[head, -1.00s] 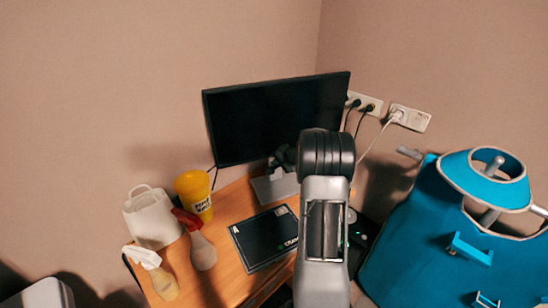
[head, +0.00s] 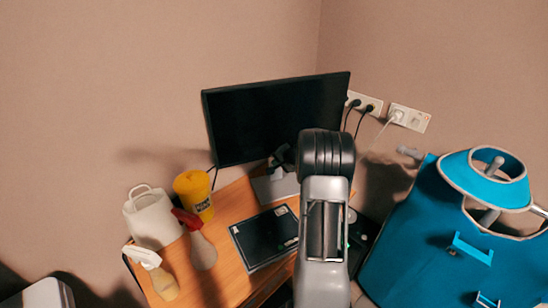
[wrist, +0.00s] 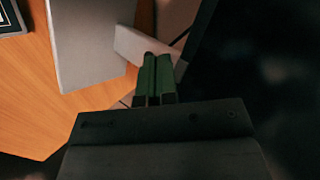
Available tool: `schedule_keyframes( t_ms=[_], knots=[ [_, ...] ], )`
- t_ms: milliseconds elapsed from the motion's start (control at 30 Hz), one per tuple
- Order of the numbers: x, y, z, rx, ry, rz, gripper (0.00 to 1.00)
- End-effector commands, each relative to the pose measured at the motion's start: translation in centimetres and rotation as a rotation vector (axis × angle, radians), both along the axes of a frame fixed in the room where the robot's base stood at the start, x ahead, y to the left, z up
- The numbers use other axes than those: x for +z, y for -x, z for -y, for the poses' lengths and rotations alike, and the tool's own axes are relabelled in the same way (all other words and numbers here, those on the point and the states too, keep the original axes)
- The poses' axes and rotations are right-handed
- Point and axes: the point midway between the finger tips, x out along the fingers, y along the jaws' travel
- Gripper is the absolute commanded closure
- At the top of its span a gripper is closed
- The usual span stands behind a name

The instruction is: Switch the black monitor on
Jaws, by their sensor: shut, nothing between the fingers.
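The black monitor (head: 265,115) stands on the wooden desk with a dark screen. Its grey stand (head: 275,187) is partly hidden behind my arm. In the wrist view, the dark monitor (wrist: 262,65) fills the right side, and the grey stand base (wrist: 92,40) lies to the left. My gripper (head: 280,156) is at the monitor's lower edge, in front of the stand. Its green-tinted fingers (wrist: 155,66) are together and empty, close beside the monitor's edge. I cannot tell whether they touch it. No power button is clearly visible.
A black flat box (head: 265,236) lies on the desk (head: 232,270). A yellow tub (head: 196,192), white jug (head: 152,218) and spray bottles (head: 203,250) stand at left. Wall sockets with cables (head: 408,117) are behind. A blue garment (head: 430,240) hangs at right.

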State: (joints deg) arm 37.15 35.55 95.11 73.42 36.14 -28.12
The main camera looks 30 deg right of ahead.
Motion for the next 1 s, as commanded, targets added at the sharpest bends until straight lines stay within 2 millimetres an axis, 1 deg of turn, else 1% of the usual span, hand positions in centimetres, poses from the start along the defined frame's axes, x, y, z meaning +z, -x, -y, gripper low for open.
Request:
schedule_keyframes(
  t_ms=[400, 1000],
  knots=[
    [0.0, -0.8, 0.2, 0.001, 0.001, 0.000, 1.00],
    [0.0, -1.0, 0.2, 0.000, 0.000, 0.000, 1.00]
  ],
)
